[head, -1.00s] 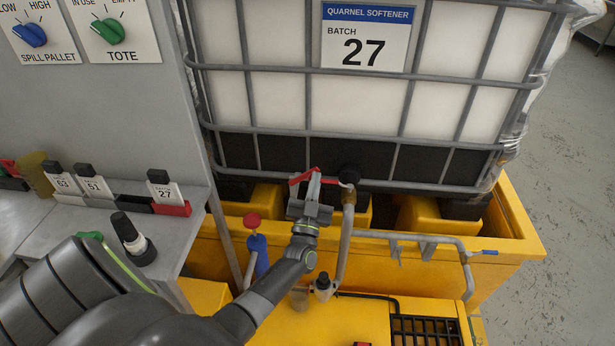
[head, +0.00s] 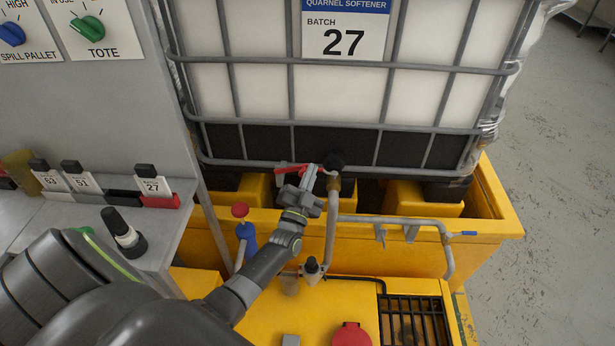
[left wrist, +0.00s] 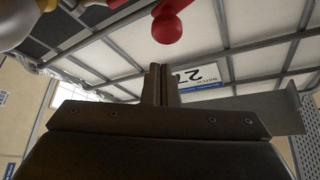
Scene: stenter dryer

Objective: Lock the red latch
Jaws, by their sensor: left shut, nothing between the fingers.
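The red latch (head: 292,168) is a red lever at the tote's outlet valve (head: 333,163), in the upper middle of the head view. It lies nearly level, its free end to the left. My left gripper (head: 309,176) is shut and empty, just in front of the lever's right part, partly hiding it. I cannot tell whether they touch. In the left wrist view, the shut fingers (left wrist: 160,84) point towards the tote, and a red part with a rounded end (left wrist: 174,24) hangs beyond the tips, apart from them in the picture. My right gripper is out of view.
The caged white tote (head: 270,95) stands in a yellow spill pallet (head: 480,228). A grey pipe (head: 330,232) drops from the valve, right of my gripper. A red knob on a blue body (head: 240,210) stands to the left. A bench with numbered tags (head: 153,186) is further left.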

